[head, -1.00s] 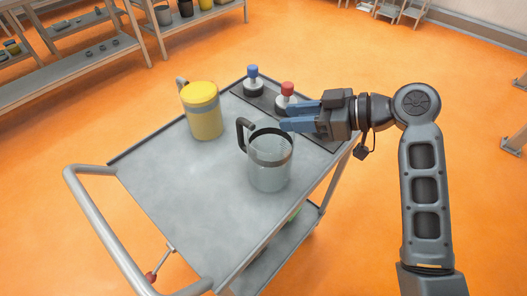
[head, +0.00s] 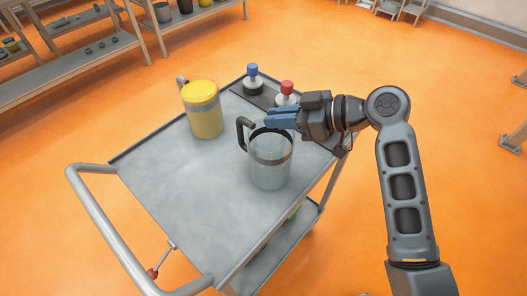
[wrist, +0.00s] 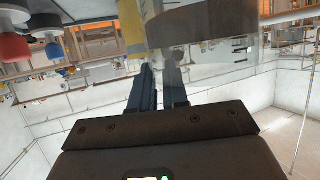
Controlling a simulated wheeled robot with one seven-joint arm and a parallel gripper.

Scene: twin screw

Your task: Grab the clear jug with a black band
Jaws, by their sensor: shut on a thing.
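The clear jug with a black band near its top (head: 270,173) stands upright on the grey cart top (head: 165,190), its dark handle to the left. My gripper (head: 268,119) reaches in from the right, with its blue fingers at the jug's rim. The exact contact is hard to see.
A yellow jug with a grey band (head: 204,112) stands behind left of the clear jug. Bottles with a blue cap (head: 252,70) and a red cap (head: 287,88) stand on a dark strip at the back, close to my gripper.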

